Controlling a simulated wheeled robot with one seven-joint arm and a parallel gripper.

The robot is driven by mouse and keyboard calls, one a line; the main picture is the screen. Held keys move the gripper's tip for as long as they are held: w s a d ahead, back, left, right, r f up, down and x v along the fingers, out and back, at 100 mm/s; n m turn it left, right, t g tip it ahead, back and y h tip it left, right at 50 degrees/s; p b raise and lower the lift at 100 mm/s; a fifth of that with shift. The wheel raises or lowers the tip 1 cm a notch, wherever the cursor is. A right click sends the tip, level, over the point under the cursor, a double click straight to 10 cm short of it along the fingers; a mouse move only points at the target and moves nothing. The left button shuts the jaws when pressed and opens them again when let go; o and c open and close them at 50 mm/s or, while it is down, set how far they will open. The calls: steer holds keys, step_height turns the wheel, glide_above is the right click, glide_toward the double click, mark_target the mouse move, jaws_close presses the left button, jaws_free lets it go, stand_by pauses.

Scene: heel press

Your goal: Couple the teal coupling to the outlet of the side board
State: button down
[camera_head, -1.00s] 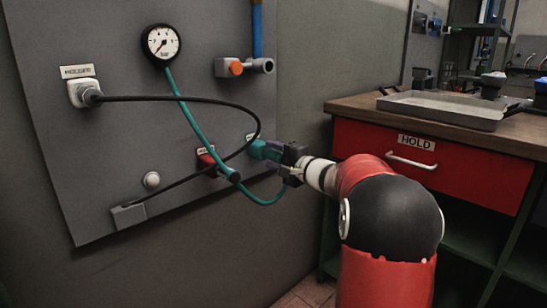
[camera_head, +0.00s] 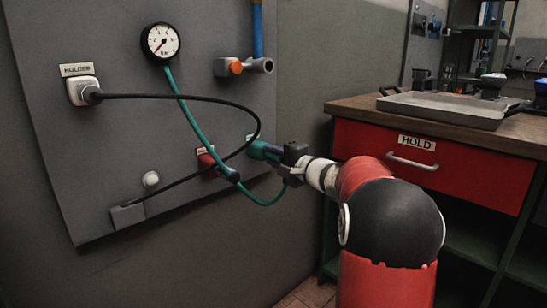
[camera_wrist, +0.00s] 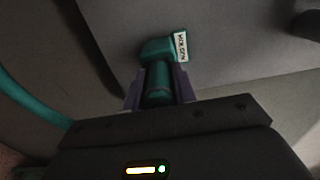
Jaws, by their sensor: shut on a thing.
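The teal coupling (camera_wrist: 158,88) is a short cylinder between the two purple-grey fingers of my gripper (camera_wrist: 159,92). In the head view my gripper (camera_head: 272,153) is shut on it at the right edge of the side board (camera_head: 110,185). A wider teal outlet (camera_wrist: 155,48) sits on the board straight ahead of the coupling, with a small white label beside it. The coupling's front end meets or nearly meets the outlet; I cannot tell whether it is seated. In the head view the fingers partly hide the coupling.
A teal hose (camera_head: 190,118) runs from the gauge (camera_head: 160,41) and loops below my gripper. A black cable (camera_head: 190,97) arcs close by. A red outlet (camera_head: 206,160) is just left. A red-drawered bench (camera_head: 350,145) stands right.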

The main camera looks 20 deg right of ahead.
steer(key=b+v, duration=0.3)
steer(key=v, duration=0.3)
steer(key=shift+b, duration=0.4)
stand_by(0.8)
steer(key=shift+s, duration=0.1)
steer(key=s+d+r+p, duration=0.1)
steer(key=s+r+p, duration=0.2)
steer(key=r+p, duration=0.7)
step_height(320, 180, up, 14)
steer(key=shift+r+p, duration=0.1)
steer(key=shift+p, duration=0.2)
stand_by(2.3)
stand_by(0.3)
steer(key=shift+x, duration=2.45)
